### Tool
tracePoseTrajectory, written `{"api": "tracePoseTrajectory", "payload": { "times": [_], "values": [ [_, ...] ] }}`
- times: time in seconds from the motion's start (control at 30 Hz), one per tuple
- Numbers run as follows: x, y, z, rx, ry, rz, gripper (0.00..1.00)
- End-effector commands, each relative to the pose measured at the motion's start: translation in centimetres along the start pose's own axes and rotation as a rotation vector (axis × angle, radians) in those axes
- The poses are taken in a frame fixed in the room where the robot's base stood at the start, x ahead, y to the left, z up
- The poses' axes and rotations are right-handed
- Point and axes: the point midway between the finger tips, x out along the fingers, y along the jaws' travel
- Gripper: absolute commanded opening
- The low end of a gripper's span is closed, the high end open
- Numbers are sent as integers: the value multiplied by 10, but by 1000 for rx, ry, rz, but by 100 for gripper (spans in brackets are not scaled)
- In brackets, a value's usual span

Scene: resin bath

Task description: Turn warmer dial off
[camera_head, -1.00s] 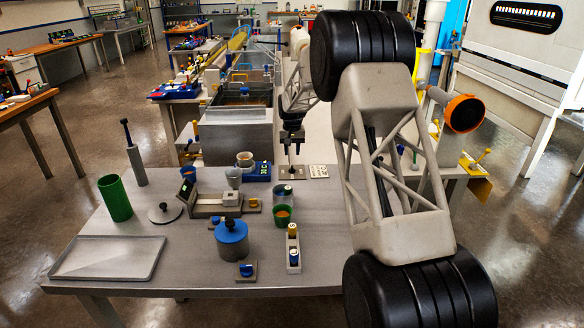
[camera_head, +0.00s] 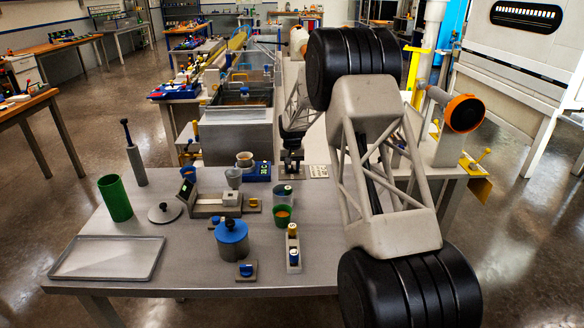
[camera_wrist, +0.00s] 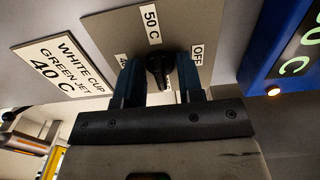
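The warmer dial is a black knob (camera_wrist: 160,68) on a grey plate (camera_wrist: 112,28) marked 40, 50 C and OFF. In the wrist view the knob points roughly toward the 50 C label, with OFF to its right. My gripper (camera_wrist: 160,82) has one blue-grey finger on each side of the knob. Slim gaps seem to remain, and firm contact is not visible. In the head view my gripper (camera_head: 291,168) is low over the dial plate (camera_head: 289,175) and hides the knob.
A blue display box (camera_wrist: 281,60) stands right of the dial; it also shows in the head view (camera_head: 258,174). A card (camera_wrist: 60,68) reading "WHITE CUP GREEN JET 40 C" lies left. Cups, a blue-lidded pot (camera_head: 232,240) and a tray (camera_head: 108,258) share the table.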

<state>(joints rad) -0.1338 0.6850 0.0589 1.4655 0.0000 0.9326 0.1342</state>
Motion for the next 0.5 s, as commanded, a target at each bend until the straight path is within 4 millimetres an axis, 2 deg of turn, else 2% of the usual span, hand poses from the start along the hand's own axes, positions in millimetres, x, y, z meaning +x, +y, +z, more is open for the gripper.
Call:
{"api": "tracePoseTrajectory", "payload": {
  "times": [0.2,0.4,0.5],
  "values": [
    [0,0,0,0,0,0,35],
    [0,0,0,0,0,0,5],
    [0,0,0,-1,0,0,5]
  ]
}}
